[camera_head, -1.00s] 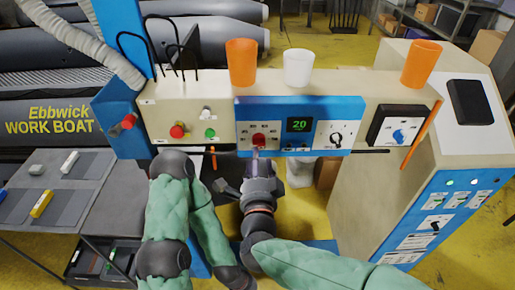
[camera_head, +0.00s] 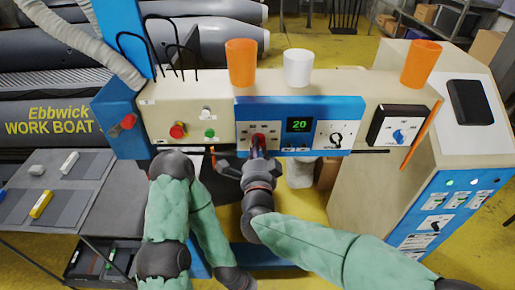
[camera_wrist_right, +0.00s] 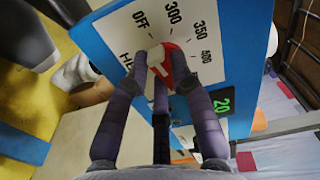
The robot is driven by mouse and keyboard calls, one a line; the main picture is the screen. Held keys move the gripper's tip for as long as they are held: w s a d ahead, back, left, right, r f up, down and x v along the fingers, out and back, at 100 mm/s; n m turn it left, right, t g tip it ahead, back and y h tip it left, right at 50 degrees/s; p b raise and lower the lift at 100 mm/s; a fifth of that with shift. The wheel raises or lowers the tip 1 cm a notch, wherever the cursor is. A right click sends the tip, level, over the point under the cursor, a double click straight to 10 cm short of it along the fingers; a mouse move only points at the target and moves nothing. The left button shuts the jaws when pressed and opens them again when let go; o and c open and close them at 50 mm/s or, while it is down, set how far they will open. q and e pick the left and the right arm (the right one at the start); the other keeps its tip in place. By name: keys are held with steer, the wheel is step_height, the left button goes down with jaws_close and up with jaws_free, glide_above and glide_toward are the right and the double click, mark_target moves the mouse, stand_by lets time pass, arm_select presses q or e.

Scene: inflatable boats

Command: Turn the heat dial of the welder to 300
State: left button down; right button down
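The heat dial is a red knob (camera_head: 258,140) on the welder's blue-framed panel (camera_head: 348,104). In the right wrist view the red dial (camera_wrist_right: 178,64) sits on a white scale marked OFF, 300, 350 and 400. A pale bar crosses it; its exact setting is unclear. My right gripper (camera_head: 246,156) is right in front of the dial. In the wrist view its dark fingers (camera_wrist_right: 160,80) are spread around the dial, partly covering it, and look open; contact is unclear. My left arm is folded at the left, and its gripper is out of view.
A green display (camera_head: 299,124) reads 20. A black knob (camera_head: 336,139) and a blue knob (camera_head: 398,136) are to the right. A red button (camera_head: 178,130) and green button (camera_head: 210,133) are to the left. Orange cups (camera_head: 241,62) and a white cup (camera_head: 298,67) stand on top.

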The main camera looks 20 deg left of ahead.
steer(key=shift+a+r+m+b, duration=0.1)
steer(key=shift+a+m+b, duration=0.05)
steer(key=shift+m+b, duration=4.85)
steer(key=shift+n+b, duration=0.95)
steer(key=shift+n, duration=0.05)
steer(key=c, duration=1.1)
jaws_free()
steer(key=shift+o, duration=0.2)
steer(key=shift+s+r, duration=0.1)
steer(key=v, duration=1.2)
